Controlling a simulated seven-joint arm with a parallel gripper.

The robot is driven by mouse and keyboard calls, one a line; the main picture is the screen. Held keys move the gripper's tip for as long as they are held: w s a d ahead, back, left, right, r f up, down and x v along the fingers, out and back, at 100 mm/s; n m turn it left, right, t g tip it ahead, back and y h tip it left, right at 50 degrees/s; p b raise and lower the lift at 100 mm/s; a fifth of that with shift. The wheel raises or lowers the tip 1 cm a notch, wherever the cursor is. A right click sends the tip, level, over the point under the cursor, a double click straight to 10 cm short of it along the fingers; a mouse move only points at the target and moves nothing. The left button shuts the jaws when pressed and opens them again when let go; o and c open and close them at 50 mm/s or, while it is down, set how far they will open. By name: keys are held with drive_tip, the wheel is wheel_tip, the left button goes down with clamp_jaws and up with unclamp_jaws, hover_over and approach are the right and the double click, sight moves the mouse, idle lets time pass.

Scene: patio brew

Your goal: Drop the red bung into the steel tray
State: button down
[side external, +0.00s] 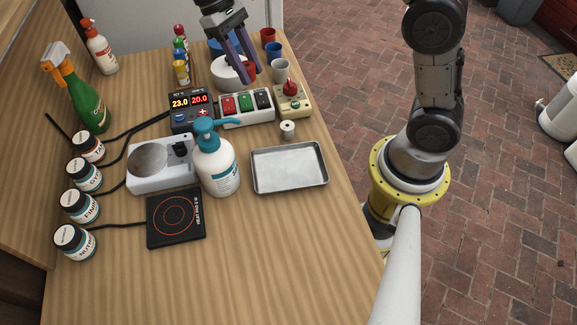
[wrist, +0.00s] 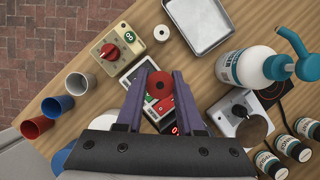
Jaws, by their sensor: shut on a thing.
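The red bung (wrist: 159,85) is a small round red piece with a hole in its top. My gripper (wrist: 158,78) has its purple fingers on either side of it and is shut on it. In the side view my gripper (side external: 246,76) is at the back of the table by a white round container, and part of the red bung (side external: 250,68) shows at the fingers. The steel tray (side external: 290,168) lies flat and empty on the table, nearer the front and to the right. In the wrist view the tray (wrist: 203,22) is at the top, apart from my gripper.
A switch strip (side external: 246,107), a yellowish box with a red knob (side external: 293,101) and a small white spool (side external: 287,130) stand between my gripper and the tray. A tall blue-topped pump bottle (side external: 217,165) stands just left of the tray. Cups (side external: 281,71) line the right edge.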

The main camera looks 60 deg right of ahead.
drive_tip(key=s+a, duration=0.3)
drive_tip(key=s, duration=0.4)
drive_tip(key=s+a, duration=0.3)
drive_tip(key=s, duration=0.4)
hover_over(300, 167)
drive_tip(key=w, duration=0.2)
wheel_tip(300, 167, down, 5)
drive_tip(key=shift+s+f, duration=0.15)
drive_tip(key=shift+f, duration=3.15)
drive_tip(key=shift+c, duration=2.2)
unclamp_jaws()
drive_tip(key=shift+r, duration=0.1)
drive_tip(key=v, duration=1.3)
drive_tip(key=shift+w+r, duration=0.2)
drive_tip(key=shift+r, duration=0.1)
